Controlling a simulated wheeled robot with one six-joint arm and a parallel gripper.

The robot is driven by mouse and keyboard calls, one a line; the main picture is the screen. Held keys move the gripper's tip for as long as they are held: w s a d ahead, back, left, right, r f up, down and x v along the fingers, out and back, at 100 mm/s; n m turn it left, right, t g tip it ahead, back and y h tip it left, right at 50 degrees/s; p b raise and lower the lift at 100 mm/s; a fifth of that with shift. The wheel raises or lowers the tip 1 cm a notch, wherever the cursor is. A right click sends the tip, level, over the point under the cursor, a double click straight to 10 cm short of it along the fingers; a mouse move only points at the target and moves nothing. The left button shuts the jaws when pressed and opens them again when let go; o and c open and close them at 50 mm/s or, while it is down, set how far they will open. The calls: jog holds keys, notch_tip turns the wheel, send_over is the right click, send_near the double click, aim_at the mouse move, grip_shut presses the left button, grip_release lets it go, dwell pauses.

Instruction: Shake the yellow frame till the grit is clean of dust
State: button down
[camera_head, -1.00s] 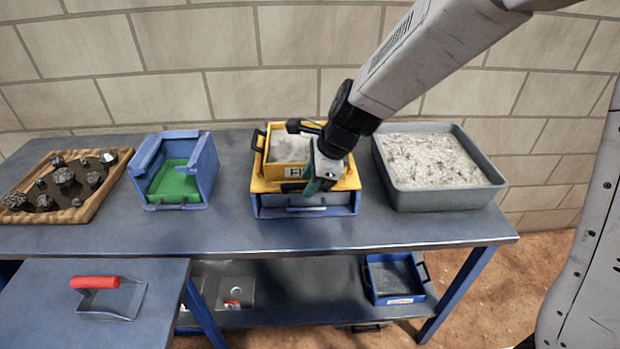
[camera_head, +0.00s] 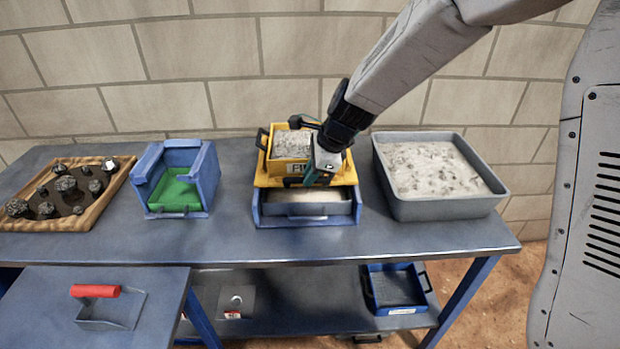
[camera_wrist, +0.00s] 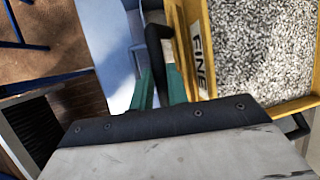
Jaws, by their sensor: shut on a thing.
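The yellow frame (camera_head: 278,169) is a box-shaped sieve marked FINE, with grey grit (camera_head: 288,145) in it. It sits over a blue tray (camera_head: 262,212), whose front part shows pale material inside. My gripper (camera_head: 322,172) is at the frame's front right side. In the wrist view, my gripper's green fingers (camera_wrist: 160,88) are shut on the frame's black handle (camera_wrist: 157,45). The grit (camera_wrist: 255,45) shows there as light and dark speckled grains beside the yellow wall (camera_wrist: 180,22). Whether dust still clings to the grains is hard to tell.
A grey bin (camera_head: 455,208) of pale dusty grit stands at right. A blue box with a green floor (camera_head: 178,195) and a wooden tray of dark rocks (camera_head: 100,205) stand at left. A red-handled scoop (camera_head: 95,291) lies on the lower left table. A small blue tray (camera_head: 392,288) is on the shelf.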

jog(key=c, duration=1.4)
grip_release()
jog(key=shift+o, duration=0.2)
jog(key=v, duration=0.8)
jog(key=shift+f, duration=0.1)
